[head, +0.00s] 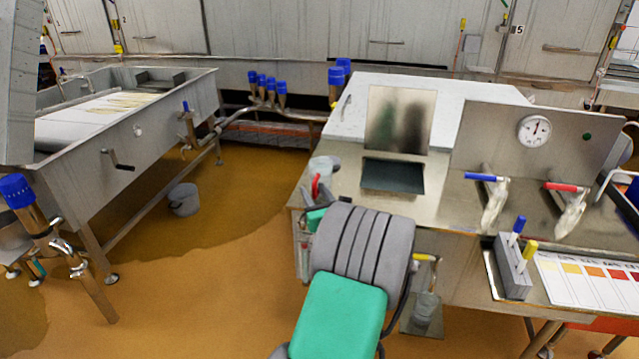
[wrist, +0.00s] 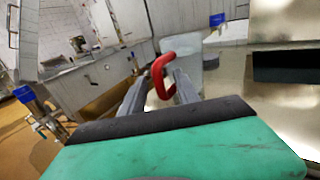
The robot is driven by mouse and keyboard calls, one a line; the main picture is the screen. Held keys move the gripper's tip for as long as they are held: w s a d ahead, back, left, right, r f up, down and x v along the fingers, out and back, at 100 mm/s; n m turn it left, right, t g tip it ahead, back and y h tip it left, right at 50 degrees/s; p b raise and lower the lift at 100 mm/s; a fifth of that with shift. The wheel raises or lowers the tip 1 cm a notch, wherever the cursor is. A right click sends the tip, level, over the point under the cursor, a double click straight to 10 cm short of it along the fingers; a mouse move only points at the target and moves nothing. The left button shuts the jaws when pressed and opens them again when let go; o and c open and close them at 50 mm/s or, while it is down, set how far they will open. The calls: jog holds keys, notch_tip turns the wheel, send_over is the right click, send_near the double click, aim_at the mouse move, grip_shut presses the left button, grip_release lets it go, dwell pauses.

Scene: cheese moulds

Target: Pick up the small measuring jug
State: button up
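The small measuring jug (head: 322,170) is pale and translucent with a red handle. It stands upright at the left corner of the steel counter in the head view. In the wrist view the jug (wrist: 190,72) is straight ahead, its red handle toward me. My gripper (wrist: 164,78) has its two grey fingers apart, one on each side of the handle. A narrow gap seems to show between fingers and handle. In the head view my own arm hides most of the gripper.
The steel counter (head: 345,192) holds a dark sunken opening (head: 393,176) right of the jug. Blue and red valve levers, a grey pen block (head: 512,268) and a colour chart (head: 590,278) lie farther right.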

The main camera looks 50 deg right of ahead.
jog(key=shift+c, duration=0.2)
grip_shut()
jog(key=shift+r, duration=0.1)
dwell(1.0)
